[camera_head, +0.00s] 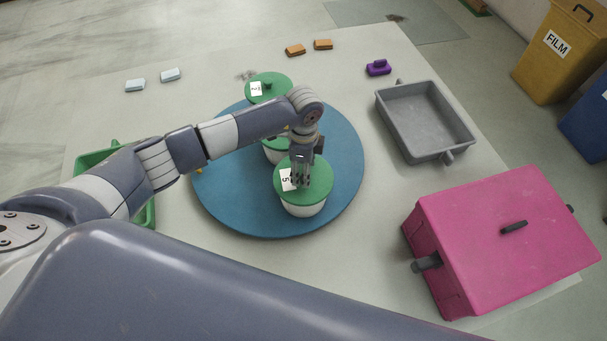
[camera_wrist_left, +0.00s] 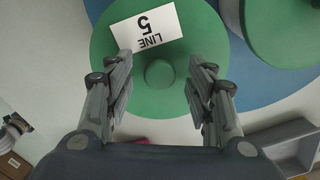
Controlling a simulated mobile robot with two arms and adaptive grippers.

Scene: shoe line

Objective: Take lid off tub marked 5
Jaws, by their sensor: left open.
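The tub marked 5 (camera_head: 303,208) is white with a round green lid (camera_head: 318,192) and stands near the front of the blue round board. Its white label (camera_head: 288,180) reads 5; in the left wrist view the label (camera_wrist_left: 147,27) reads LINE 5. The lid has a small round green knob (camera_wrist_left: 159,74) in its middle. My left gripper (camera_head: 301,184) is above this lid and open. In the left wrist view its fingers (camera_wrist_left: 160,90) stand on either side of the knob, apart from it. In the head view the gripper hides the knob. My right gripper is not in view.
Two other green-lidded tubs share the blue board (camera_head: 230,205): one at the back (camera_head: 269,86), one in the middle (camera_head: 275,154) partly behind my arm. A grey tray (camera_head: 424,122) and a pink box (camera_head: 500,240) stand to the right. A green crate (camera_head: 97,157) is at left.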

